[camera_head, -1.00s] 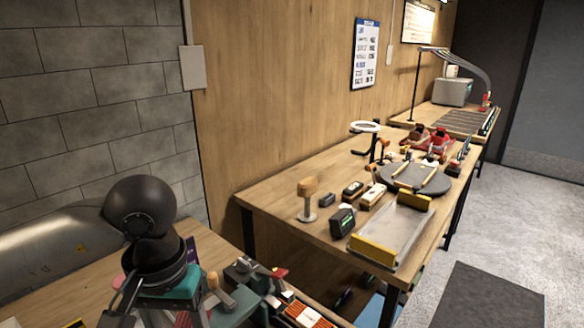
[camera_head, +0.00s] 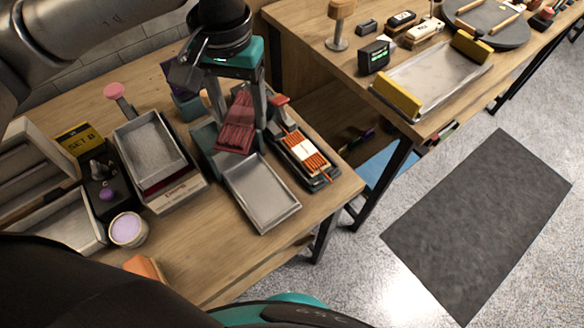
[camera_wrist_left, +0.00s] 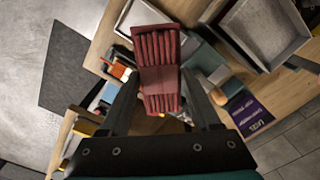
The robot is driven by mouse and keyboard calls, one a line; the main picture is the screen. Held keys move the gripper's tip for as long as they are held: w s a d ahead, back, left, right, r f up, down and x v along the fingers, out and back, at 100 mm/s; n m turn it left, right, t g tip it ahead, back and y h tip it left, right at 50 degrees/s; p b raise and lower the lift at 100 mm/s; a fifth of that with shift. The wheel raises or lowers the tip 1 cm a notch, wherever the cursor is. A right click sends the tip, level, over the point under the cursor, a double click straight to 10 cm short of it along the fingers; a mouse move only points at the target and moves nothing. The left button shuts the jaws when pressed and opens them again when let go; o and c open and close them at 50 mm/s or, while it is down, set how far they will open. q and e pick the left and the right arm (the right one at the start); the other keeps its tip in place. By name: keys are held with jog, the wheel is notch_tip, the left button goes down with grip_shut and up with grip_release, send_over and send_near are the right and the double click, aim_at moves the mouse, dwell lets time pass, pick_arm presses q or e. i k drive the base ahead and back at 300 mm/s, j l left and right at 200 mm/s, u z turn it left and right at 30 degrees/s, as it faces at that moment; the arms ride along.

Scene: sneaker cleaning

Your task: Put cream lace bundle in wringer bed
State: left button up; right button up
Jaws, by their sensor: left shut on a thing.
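My left gripper (camera_head: 238,112) points down over the near table and is shut on a dark red, ridged lace bundle (camera_head: 235,128). The bundle also shows between the fingers in the left wrist view (camera_wrist_left: 160,72). No plainly cream bundle shows. An orange lace bundle with a pale band (camera_head: 302,150) lies in a dark frame with a red handle, right of my gripper. A grey-teal device with a shallow metal tray (camera_head: 262,196) stands below and around the held bundle. I take it as the wringer; its bed is partly hidden. My right gripper is not in view.
Left of the device stand a grey basin (camera_head: 150,148), a SET B box (camera_head: 80,138) and a lilac-topped cup (camera_head: 127,229). A second table at the back right holds a tray with yellow ends (camera_head: 430,78). A dark mat (camera_head: 480,225) lies on the floor.

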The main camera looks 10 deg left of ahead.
aim_at(260, 189)
jog(key=i+l+u, duration=0.2)
jog(key=l, duration=0.15)
jog(key=i+l+u, duration=0.15)
jog(key=l, duration=0.2)
jog(key=i+l+u, duration=0.2)
jog(key=l, duration=0.15)
jog(key=k+u, duration=0.1)
jog(key=u, duration=1.05)
